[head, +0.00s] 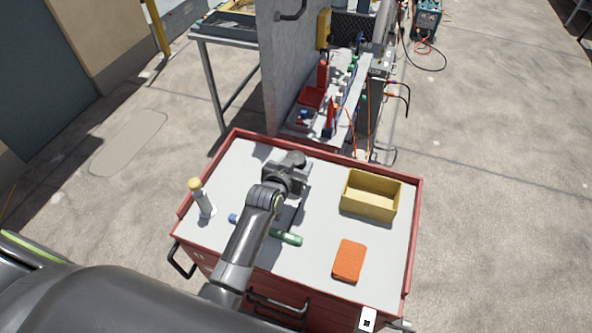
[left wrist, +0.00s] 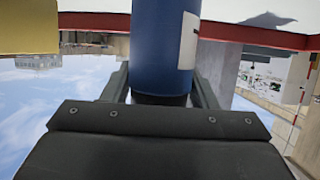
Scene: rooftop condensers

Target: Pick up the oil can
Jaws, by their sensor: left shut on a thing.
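My left gripper (head: 290,172) is over the back left part of the red cart's grey top. In the left wrist view its two fingers (left wrist: 162,88) are shut on the sides of a blue cylinder (left wrist: 160,45) with a white label, which looks to be the oil can. In the head view the gripper and wrist largely hide the held can. I cannot tell whether its base touches the cart top. My right gripper is not in view.
The cart top (head: 320,200) has a raised red rim. On it are a yellow bin (head: 370,205), an orange block (head: 349,261), a yellow-capped bottle (head: 202,200), a green tube (head: 286,237) and a small blue piece (head: 233,218). A cluttered bench (head: 335,110) stands behind.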

